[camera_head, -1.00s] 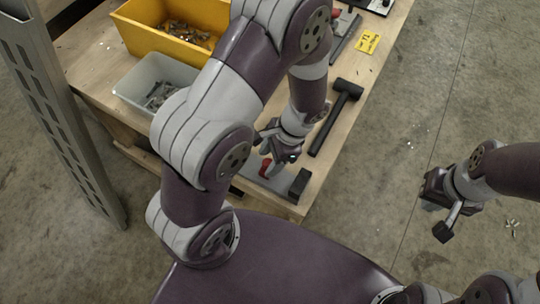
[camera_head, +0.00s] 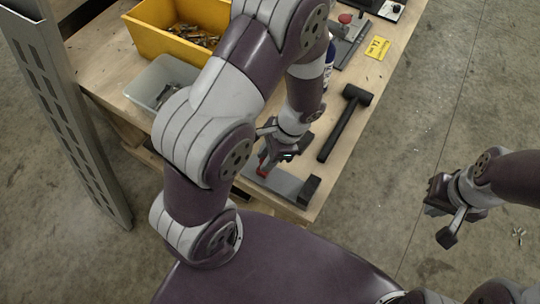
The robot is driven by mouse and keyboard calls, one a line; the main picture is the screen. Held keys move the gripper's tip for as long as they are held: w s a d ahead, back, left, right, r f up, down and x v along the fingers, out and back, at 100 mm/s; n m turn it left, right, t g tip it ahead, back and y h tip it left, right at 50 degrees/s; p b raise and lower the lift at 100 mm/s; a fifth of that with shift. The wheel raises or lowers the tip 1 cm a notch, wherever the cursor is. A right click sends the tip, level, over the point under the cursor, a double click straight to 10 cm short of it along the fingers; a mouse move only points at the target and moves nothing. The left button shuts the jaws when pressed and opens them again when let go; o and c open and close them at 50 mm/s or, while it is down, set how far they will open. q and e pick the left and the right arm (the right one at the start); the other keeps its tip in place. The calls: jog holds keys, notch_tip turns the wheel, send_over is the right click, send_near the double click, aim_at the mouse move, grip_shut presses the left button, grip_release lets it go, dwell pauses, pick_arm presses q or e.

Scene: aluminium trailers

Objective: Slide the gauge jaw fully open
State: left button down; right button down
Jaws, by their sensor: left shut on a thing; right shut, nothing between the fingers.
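The gauge lies near the table's front corner, with a grey base (camera_head: 287,185) and a black block (camera_head: 310,191) at its right end. Its red jaw piece (camera_head: 262,169) is near the left end, apart from the black block and partly hidden by my gripper. My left gripper (camera_head: 265,160) reaches down over the gauge and is shut on the red jaw piece. My forearm hides some of the area to the left. My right gripper (camera_head: 440,222) is shut and empty above the floor, off to the right of the table.
A black hammer (camera_head: 345,122) lies behind the gauge. A yellow bin (camera_head: 160,38) and a grey bin (camera_head: 140,92) hold metal parts. A yellow card (camera_head: 377,47), a red-knobbed device (camera_head: 345,40) and a blue-and-white container (camera_head: 329,62) are farther back. A perforated metal post (camera_head: 75,130) stands left.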

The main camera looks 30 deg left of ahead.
pick_arm(q)
jog(key=c, duration=0.9)
grip_release()
jog(key=shift+w+r, duration=0.1)
jog(key=shift+w, duration=0.05)
jog(key=shift+o, duration=0.2)
jog(key=shift+a, duration=0.2)
jog(key=shift+d+r, duration=0.1)
jog(key=p+v, duration=0.1)
jog(key=v, duration=1.1)
jog(key=shift+r+p, duration=0.2)
jog(key=shift+p, duration=0.15)
